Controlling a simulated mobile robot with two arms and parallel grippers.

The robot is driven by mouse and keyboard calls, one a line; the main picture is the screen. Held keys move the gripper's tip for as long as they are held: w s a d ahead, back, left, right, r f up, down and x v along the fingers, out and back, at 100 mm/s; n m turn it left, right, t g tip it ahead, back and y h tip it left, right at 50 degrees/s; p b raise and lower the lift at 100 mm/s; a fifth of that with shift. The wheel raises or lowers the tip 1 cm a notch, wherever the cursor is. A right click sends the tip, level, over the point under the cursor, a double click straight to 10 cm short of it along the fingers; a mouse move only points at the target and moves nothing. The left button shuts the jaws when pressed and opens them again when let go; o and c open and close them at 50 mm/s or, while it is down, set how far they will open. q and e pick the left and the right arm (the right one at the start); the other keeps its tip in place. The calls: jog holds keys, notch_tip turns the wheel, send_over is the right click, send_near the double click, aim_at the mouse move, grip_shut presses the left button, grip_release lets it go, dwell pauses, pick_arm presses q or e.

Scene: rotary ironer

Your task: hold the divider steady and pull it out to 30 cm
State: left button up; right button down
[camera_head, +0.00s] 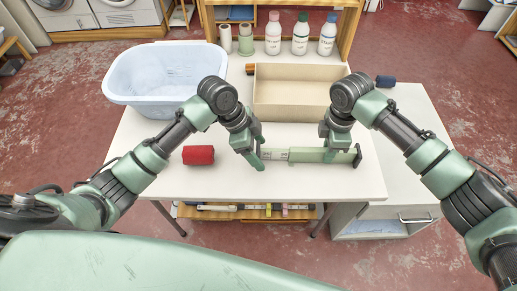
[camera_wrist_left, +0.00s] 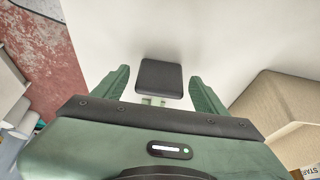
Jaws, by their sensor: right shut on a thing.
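The divider (camera_head: 305,155) is a pale green bar lying left to right across the white table, with a dark end pad (camera_head: 357,155) on its right. Its left end is hidden behind my left gripper (camera_head: 253,156) in the head view. In the left wrist view, a dark pad (camera_wrist_left: 160,78) sits between the fingers of my left gripper (camera_wrist_left: 161,85), with gaps on both sides; the gripper is open around it. My right gripper (camera_head: 334,151) is shut on the divider near its right end.
A red roll (camera_head: 199,154) lies left of the divider. A light blue basket (camera_head: 150,92) and an open beige box (camera_head: 300,112) stand behind. A dark blue roll (camera_head: 385,81) lies at the back right. Bottles (camera_head: 300,35) stand at the back. The table's front strip is clear.

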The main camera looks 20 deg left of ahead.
pick_arm(q)
jog(key=v, duration=1.2)
pick_arm(e)
jog(key=c, duration=1.3)
grip_release()
jog(key=shift+o, duration=0.2)
